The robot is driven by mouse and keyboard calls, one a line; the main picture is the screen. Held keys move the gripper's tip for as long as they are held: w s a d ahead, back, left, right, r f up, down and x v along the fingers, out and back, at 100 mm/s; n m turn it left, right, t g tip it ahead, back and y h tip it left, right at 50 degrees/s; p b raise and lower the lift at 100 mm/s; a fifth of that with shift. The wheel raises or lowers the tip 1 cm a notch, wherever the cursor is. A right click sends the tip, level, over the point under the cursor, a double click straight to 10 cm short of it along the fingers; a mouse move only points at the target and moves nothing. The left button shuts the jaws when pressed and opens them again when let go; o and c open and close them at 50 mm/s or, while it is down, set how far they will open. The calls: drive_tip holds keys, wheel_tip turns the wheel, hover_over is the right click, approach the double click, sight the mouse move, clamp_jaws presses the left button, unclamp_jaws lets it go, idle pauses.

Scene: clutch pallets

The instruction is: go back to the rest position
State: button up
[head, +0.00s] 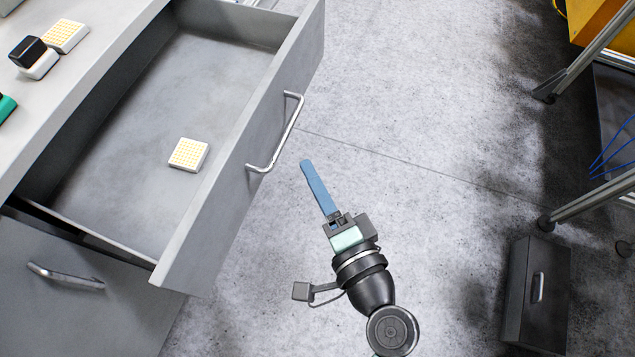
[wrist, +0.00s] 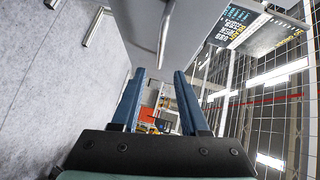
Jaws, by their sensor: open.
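My gripper (head: 307,165) has blue fingers and is over the open floor in the head view, just right of the open drawer's front. In the wrist view, my gripper (wrist: 157,75) shows two blue fingers standing apart with nothing between them. The grey drawer (head: 225,180) is pulled out, and its metal handle (head: 278,135) is near my fingertips but apart from them in the head view. The drawer handle also shows in the wrist view (wrist: 165,30). A small white block with a yellow dotted top (head: 188,155) lies inside the drawer.
On the grey worktop (head: 75,85) are another dotted white block (head: 66,36), a black-and-white item (head: 33,57) and a teal item at the edge. A closed lower drawer (head: 80,300) is below. A dark case (head: 537,295) and metal-legged stand are at right. The middle floor is clear.

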drive_tip(key=shift+s+d+r, duration=0.1)
drive_tip(key=shift+s+d, duration=0.1)
drive_tip(key=shift+s, duration=0.3)
drive_tip(key=w+a+r+n+t+h, duration=0.15)
drive_tip(key=w+r+n, duration=0.35)
drive_tip(key=r, duration=0.8)
drive_tip(key=w+r+n+t, duration=0.35)
drive_tip(key=w+r, duration=0.25)
drive_tip(key=r, duration=0.7)
drive_tip(key=s+r+n+t+h+p, duration=0.1)
drive_tip(key=r+p, duration=0.9)
drive_tip(key=r, duration=1.3)
drive_tip(key=s+d+r+n+t+h+p, duration=0.1)
drive_tip(key=s+r+t+h+p, duration=0.3)
drive_tip(key=r+p, duration=0.7)
drive_tip(key=s+r+n+t, duration=0.1)
drive_tip(key=s+r+t, duration=0.1)
drive_tip(key=r, duration=1)
drive_tip(key=shift+s+d+r, duration=0.15)
drive_tip(key=shift+s, duration=0.6)
